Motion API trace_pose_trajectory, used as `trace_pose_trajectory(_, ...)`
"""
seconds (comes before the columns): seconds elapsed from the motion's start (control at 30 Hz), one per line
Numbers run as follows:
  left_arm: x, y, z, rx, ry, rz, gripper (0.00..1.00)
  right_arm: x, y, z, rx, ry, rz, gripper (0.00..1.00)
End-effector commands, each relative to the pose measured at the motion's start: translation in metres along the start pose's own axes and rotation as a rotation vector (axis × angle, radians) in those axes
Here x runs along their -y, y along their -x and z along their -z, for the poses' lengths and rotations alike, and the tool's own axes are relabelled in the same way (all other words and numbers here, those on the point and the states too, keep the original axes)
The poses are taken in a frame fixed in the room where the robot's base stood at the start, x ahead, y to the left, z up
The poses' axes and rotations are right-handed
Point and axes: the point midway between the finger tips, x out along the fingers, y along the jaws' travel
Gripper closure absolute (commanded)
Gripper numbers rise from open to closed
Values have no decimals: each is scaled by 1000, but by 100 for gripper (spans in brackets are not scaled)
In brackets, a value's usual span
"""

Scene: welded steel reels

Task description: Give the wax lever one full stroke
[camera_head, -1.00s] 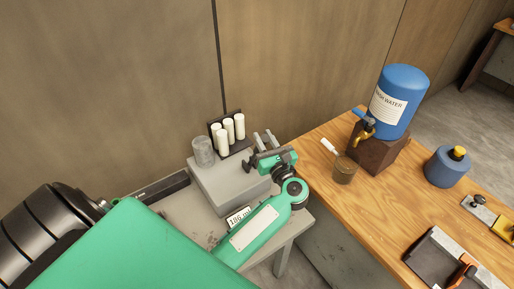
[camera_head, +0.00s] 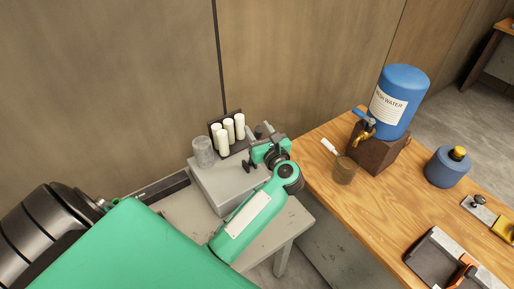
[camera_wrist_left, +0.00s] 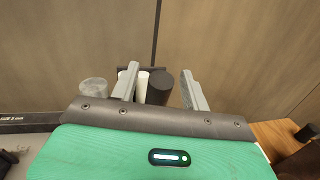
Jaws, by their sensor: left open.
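A grey box-like unit (camera_head: 222,186) stands on the grey bench against the wall. My left gripper (camera_head: 265,130) is over its back right corner, fingers pointing toward the wall. In the left wrist view the left gripper (camera_wrist_left: 160,85) is open. A thick dark cylinder (camera_wrist_left: 161,88) shows between its fingers, closer to the left one; I cannot tell whether it touches. It may be the wax lever's grip; its lower part is hidden by the gripper body. In the head view my arm hides most of that spot. My right gripper is not in view.
White sticks (camera_head: 240,126) stand in a dark rack behind the grey unit, with a grey translucent cup (camera_head: 203,151) to their left.

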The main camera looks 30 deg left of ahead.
Motion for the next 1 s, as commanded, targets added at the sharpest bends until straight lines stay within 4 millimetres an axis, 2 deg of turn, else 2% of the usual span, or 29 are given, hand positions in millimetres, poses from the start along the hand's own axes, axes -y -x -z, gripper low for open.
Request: trace_pose_trajectory(1.0,0,26,-99,-1,3,0,53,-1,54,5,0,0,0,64)
